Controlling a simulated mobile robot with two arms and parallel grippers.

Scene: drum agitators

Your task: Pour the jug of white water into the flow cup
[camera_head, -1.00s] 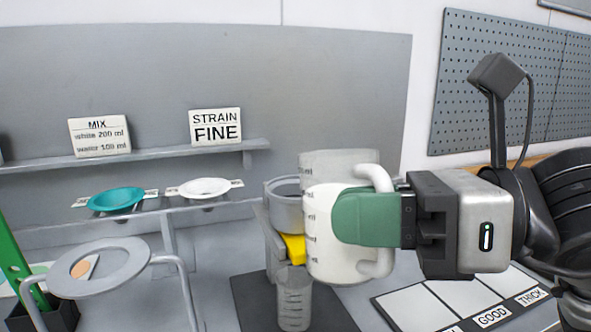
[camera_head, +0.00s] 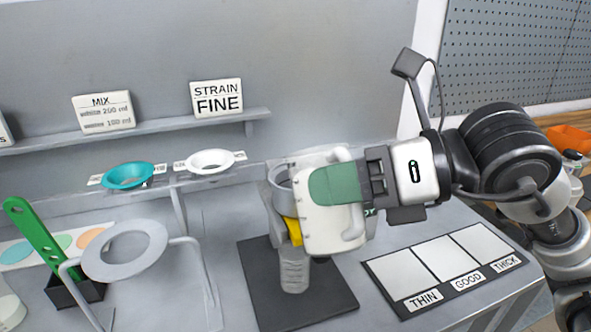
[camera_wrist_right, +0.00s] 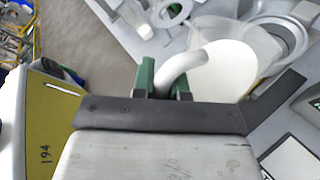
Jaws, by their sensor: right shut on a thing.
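The clear jug (camera_head: 334,239), full of white liquid, is held by its handle side in my right gripper (camera_head: 335,185), whose green fingers are shut on it. The jug's upper part leans left over the grey flow cup (camera_head: 280,176), partly hiding it. The wrist view shows the jug's white liquid (camera_wrist_right: 225,72) beside the handle, with the round grey rim of the cup (camera_wrist_right: 297,38) just beyond. I cannot tell whether any liquid flows out. A clear beaker (camera_head: 295,274) stands beneath the cup. My left gripper is not in view.
The cup's stand has a dark base (camera_head: 262,290) and a yellow part (camera_head: 293,232). A grey ring holder (camera_head: 100,258) and a green stick (camera_head: 35,237) stand left. Teal (camera_head: 128,177) and white (camera_head: 211,160) strainers sit behind. A THIN/GOOD/THICK card (camera_head: 408,308) lies right.

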